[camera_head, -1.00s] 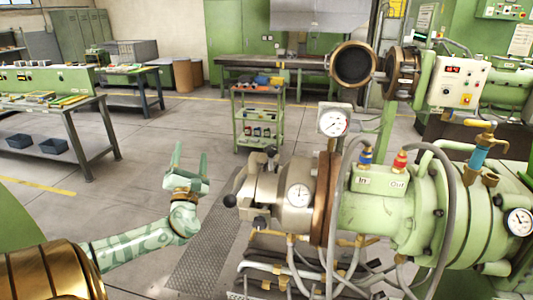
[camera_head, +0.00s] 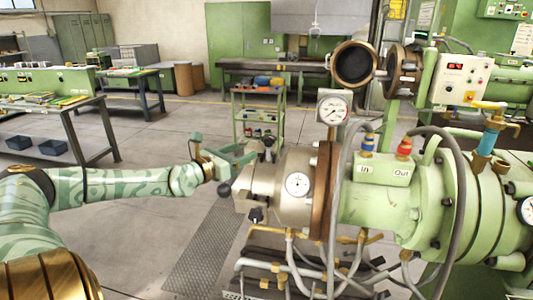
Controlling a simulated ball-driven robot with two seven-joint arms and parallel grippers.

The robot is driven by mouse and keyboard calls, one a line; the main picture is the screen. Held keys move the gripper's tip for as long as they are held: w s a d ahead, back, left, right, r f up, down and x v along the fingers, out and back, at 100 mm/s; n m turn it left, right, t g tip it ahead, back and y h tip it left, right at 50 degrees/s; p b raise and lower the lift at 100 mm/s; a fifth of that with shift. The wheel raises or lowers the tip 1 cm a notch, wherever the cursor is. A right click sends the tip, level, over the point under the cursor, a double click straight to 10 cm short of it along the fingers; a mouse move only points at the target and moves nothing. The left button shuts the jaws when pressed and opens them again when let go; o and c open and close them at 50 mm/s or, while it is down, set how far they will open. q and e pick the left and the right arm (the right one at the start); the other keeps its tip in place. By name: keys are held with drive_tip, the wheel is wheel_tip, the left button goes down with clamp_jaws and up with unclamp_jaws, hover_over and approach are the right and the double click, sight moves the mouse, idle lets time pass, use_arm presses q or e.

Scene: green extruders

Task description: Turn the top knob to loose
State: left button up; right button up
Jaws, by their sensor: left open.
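The extruder's metal head (camera_head: 290,180) is right of centre, with dark knobs around its left end. The top knob (camera_head: 268,143) stands up at the upper edge of that end. A left knob (camera_head: 223,189) and a bottom knob (camera_head: 256,215) also show. My left gripper (camera_head: 245,158), pale green, is open and empty. Its fingers point right, just left of the top knob and slightly lower in the picture. Whether a finger touches the knob or head cannot be told. My right gripper is out of view.
A round gauge (camera_head: 297,184) is on the head, and another gauge (camera_head: 333,109) stands above. Grey hoses (camera_head: 343,200) loop over the green barrel (camera_head: 400,210). A green tool cart (camera_head: 258,112) stands behind. The floor left of the extruder is clear.

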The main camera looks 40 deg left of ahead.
sight(263, 141)
use_arm(q)
drive_tip(key=w+b, duration=0.3)
drive_tip(key=w, duration=0.1)
drive_tip(key=shift+w+a+r+b, duration=0.1)
drive_tip(key=shift+w+a+b, duration=0.1)
drive_tip(key=shift+w+b, duration=0.15)
drive_tip(key=w, duration=0.1)
drive_tip(key=w+p, duration=0.1)
drive_tip(key=w, duration=0.3)
drive_tip(key=shift+d, duration=0.25)
drive_tip(key=shift+w+p, duration=0.3)
drive_tip(key=shift+w, duration=0.4)
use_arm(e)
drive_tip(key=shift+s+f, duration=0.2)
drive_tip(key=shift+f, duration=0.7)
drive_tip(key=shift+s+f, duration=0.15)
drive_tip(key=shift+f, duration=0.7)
